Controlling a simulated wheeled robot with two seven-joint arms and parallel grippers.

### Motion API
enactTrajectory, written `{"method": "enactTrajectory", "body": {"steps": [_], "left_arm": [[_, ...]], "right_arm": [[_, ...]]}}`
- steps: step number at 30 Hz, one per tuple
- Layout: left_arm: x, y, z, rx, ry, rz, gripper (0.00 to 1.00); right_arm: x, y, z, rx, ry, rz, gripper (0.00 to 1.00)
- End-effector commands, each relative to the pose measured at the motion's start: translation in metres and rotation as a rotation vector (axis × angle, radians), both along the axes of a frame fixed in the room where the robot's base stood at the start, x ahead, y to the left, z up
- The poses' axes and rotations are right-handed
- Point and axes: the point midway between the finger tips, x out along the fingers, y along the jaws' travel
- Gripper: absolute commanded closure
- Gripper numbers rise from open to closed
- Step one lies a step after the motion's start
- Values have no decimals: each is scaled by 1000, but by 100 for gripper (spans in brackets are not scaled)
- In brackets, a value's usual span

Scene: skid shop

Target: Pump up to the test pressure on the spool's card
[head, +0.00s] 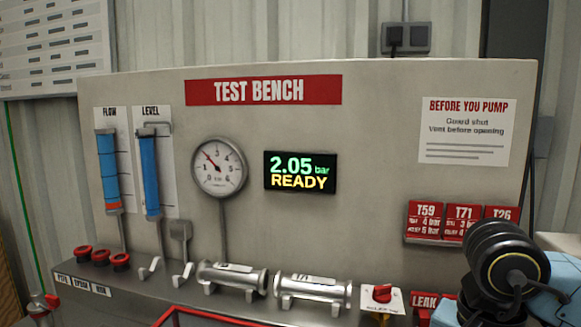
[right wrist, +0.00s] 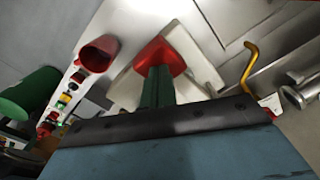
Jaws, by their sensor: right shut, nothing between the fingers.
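The test bench display (head: 300,172) reads 2.05 bar, READY. The round gauge (head: 219,167) has its needle up and left, near 2. Red test cards (head: 425,222) hang at the right; T59, T71 and T26 are legible, the small bar figures only partly. Two silver spools (head: 233,277) (head: 312,289) lie on the bench ledge; their labels are too small to read. My right gripper (right wrist: 161,85) is shut and empty, in front of a red part (right wrist: 160,55) in the right wrist view; contact cannot be told. My left gripper is out of view.
A red knob (head: 382,293) sits on a white plate right of the spools. Red caps (head: 101,257) and hooks stand at the left. A red frame edge (head: 205,316) crosses the bottom. The wrist view shows a green cylinder (right wrist: 28,95) and a yellow hook (right wrist: 249,62).

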Motion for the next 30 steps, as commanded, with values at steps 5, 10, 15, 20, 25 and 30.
{"method": "enactTrajectory", "body": {"steps": [5,10,15,20,25,30], "left_arm": [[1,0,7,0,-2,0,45],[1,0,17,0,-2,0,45],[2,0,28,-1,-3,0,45],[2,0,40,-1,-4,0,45],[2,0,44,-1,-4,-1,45],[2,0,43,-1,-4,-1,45]], "right_arm": [[0,0,13,0,-1,0,100],[0,0,31,1,-2,-1,100],[0,0,48,1,-2,-1,100],[0,0,64,0,-1,-1,100],[0,0,71,0,0,0,100],[0,0,70,0,0,0,100]]}}
